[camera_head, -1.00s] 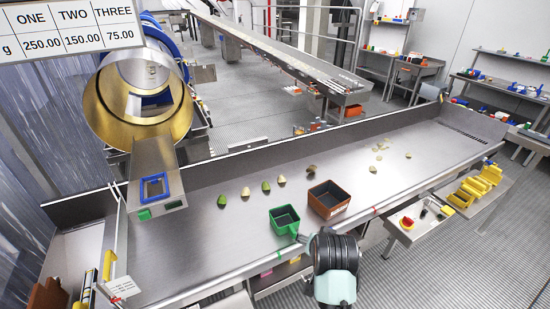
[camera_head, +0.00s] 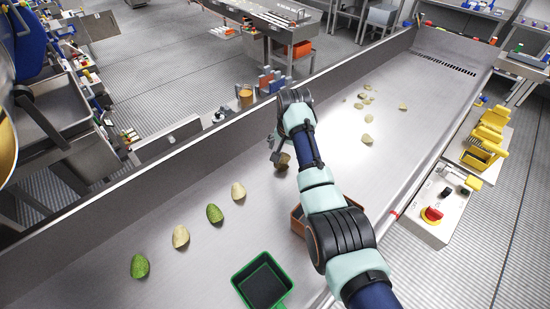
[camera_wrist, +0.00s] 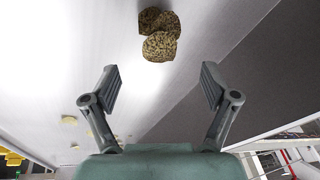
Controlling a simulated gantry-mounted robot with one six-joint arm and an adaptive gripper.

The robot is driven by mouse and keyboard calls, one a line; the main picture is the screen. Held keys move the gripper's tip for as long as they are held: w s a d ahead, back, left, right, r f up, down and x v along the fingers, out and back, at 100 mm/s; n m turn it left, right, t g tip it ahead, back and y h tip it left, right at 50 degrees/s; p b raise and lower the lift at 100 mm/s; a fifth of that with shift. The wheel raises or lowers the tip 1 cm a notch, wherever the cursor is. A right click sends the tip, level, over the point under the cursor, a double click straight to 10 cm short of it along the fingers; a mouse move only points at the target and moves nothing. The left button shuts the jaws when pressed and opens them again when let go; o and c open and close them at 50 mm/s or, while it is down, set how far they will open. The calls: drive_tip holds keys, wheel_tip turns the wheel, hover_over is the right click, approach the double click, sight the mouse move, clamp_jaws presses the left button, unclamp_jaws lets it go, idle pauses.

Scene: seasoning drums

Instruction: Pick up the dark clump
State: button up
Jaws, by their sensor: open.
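The dark clump (camera_head: 283,161) lies on the steel table in the head view, partly hidden by my gripper (camera_head: 275,150).
Green and pale chips, including a green one (camera_head: 139,266), lie in a row to the left. Several pale chips (camera_head: 367,139) are scattered at the right. A green scoop (camera_head: 247,264) and a brown box (camera_head: 298,222), partly behind my arm, stand near the front. A raised wall runs along the table's back.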

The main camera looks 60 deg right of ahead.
sight(284, 159)
drive_tip(key=shift+b+x, duration=0.3)
drive_tip(key=shift+x, duration=0.65)
drive_tip(key=b+x, duration=0.1)
drive_tip(key=x, duration=0.1)
drive_tip(key=b+x, duration=0.1)
drive_tip(key=x, duration=0.2)
drive_tip(key=shift+s+a+f+b, duration=0.15)
drive_tip(key=shift+a+f+b, duration=0.05)
drive_tip(key=shift+b, duration=0.2)
drive_tip(key=c, duration=0.8)
